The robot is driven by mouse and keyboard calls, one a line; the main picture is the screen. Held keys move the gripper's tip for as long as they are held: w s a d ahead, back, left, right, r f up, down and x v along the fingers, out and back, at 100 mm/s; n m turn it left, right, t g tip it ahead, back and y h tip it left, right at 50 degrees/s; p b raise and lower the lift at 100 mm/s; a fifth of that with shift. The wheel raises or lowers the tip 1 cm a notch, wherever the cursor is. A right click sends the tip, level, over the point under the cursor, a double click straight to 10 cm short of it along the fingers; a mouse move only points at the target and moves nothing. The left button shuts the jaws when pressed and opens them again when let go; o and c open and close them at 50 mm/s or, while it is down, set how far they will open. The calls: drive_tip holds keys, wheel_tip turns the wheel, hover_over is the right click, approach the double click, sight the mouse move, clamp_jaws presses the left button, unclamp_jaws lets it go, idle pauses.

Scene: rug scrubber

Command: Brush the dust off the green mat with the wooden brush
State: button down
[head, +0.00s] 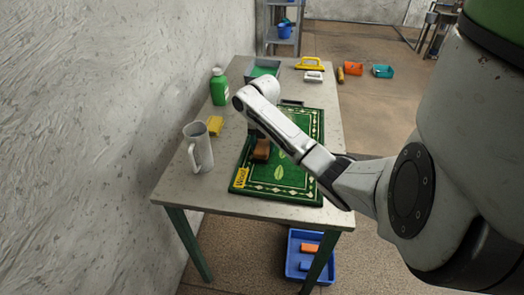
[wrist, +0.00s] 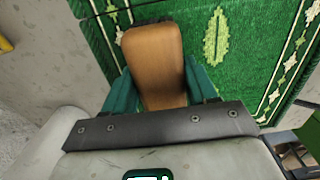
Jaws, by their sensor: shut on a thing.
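The green mat (head: 290,176) lies on the grey table, with a pale leaf pattern and a patterned border. It also fills much of the wrist view (wrist: 255,50). The wooden brush (head: 262,149) is a brown block over the left part of the mat. In the wrist view the brush (wrist: 156,60) sits between the two green fingers of my gripper (wrist: 160,88), which is shut on it. Dark bristles show at its far edge; whether they touch the mat is hidden. My arm covers part of the mat in the head view. I cannot make out dust on the mat.
On the table (head: 180,185) stand a grey jug (head: 198,148), a yellow sponge (head: 215,125), a green bottle (head: 219,88) and a tray (head: 264,69). A yellow-handled tool (head: 310,63) lies at the back. A blue crate (head: 297,262) is on the floor. A wall runs along the left.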

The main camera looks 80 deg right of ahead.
drive_tip(key=shift+d+f+b, duration=0.15)
drive_tip(key=shift+d+b, duration=0.4)
drive_tip(key=shift+d, duration=0.5)
drive_tip(key=shift+d+f+b, duration=0.15)
drive_tip(key=shift+d+b, duration=0.4)
drive_tip(key=shift+d, duration=0.45)
drive_tip(key=shift+w+d+r+b, duration=0.15)
drive_tip(key=shift+d+b, duration=0.15)
drive_tip(key=shift+d, duration=0.4)
drive_tip(key=shift+r, duration=0.15)
wheel_tip(320, 180, up, 5)
drive_tip(key=p, duration=0.4)
drive_tip(key=shift+f, duration=0.2)
